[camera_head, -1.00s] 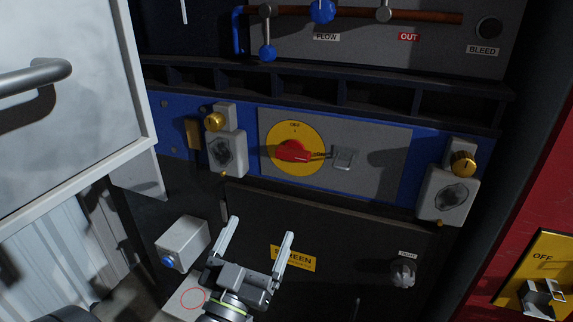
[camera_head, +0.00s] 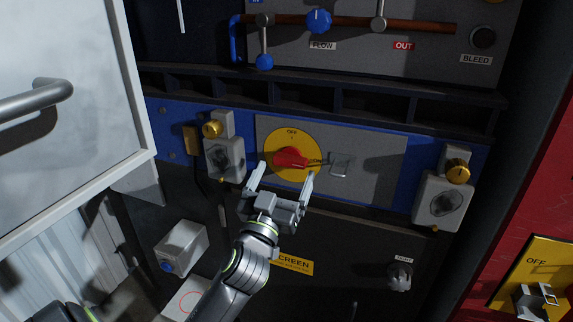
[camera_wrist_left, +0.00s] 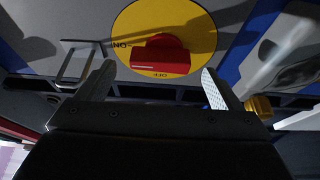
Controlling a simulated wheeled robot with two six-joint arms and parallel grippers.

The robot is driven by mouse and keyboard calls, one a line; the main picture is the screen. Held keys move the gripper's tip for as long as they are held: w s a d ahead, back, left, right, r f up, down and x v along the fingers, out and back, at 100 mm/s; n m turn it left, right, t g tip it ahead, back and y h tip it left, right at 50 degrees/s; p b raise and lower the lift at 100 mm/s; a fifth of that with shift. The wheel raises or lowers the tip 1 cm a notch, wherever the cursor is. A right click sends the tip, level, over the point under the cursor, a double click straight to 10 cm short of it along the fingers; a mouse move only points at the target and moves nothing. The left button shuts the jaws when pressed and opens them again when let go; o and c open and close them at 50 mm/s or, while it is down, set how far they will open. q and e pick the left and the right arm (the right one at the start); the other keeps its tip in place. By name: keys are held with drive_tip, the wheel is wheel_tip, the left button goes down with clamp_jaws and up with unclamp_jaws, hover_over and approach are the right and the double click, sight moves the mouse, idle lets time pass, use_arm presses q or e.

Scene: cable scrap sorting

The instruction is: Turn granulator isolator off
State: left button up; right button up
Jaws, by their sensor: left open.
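The granulator isolator is a red handle (camera_head: 291,158) on a round yellow plate (camera_head: 292,142), set in a grey panel. The plate has OFF at its top and ON at its right, and the handle's tip points right, toward ON. My left gripper (camera_head: 286,178) is open and empty, just below the handle, with a finger on each side. In the left wrist view the red handle (camera_wrist_left: 160,52) and yellow plate (camera_wrist_left: 190,22) lie ahead between the open fingers (camera_wrist_left: 157,85), apparently not touching. My right gripper is not in view.
A metal hasp (camera_head: 341,165) sits right of the plate. Grey latch boxes with brass knobs stand left (camera_head: 224,158) and right (camera_head: 443,200). A white door with a handle (camera_head: 40,97) is at left. A red cabinet with a yellow OFF plate (camera_head: 535,262) is at right.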

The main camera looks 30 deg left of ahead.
sight(290, 161)
use_arm(q)
drive_tip(key=shift+x, duration=1)
drive_tip(key=shift+w, duration=0.2)
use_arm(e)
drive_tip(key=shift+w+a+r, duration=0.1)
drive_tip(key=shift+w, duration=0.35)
use_arm(q)
drive_tip(key=c, duration=1)
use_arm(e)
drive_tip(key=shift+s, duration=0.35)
